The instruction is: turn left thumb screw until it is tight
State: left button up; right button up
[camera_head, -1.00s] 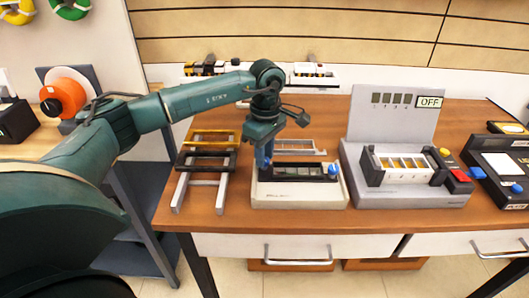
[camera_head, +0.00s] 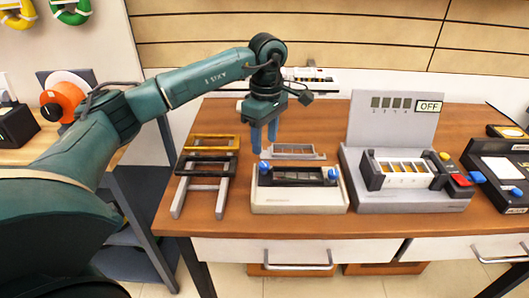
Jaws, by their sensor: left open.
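The left thumb screw (camera_head: 264,167) is a blue knob at the left end of the dark frame on a white fixture base (camera_head: 300,199) at the table's middle. The right thumb screw (camera_head: 333,174) is a similar blue knob at the right end. My left gripper (camera_head: 264,146) points down above and behind the left screw, apart from it. Its two blue fingers are spread with nothing between them. The screw's top shows, but its tightness cannot be told. My right gripper is out of view.
A grey metal frame (camera_head: 293,151) lies behind the fixture. A rack with dark and yellow frames (camera_head: 206,166) stands to the left. A grey tester (camera_head: 391,110) with an OFF sign stands to the right. Bare wood shows between the fixture and the rack.

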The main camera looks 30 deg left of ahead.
aim_at(266, 162)
pick_arm(q)
notch_tip(266, 162, up, 7)
jog(key=shift+w, duration=0.15)
dwell(0.6)
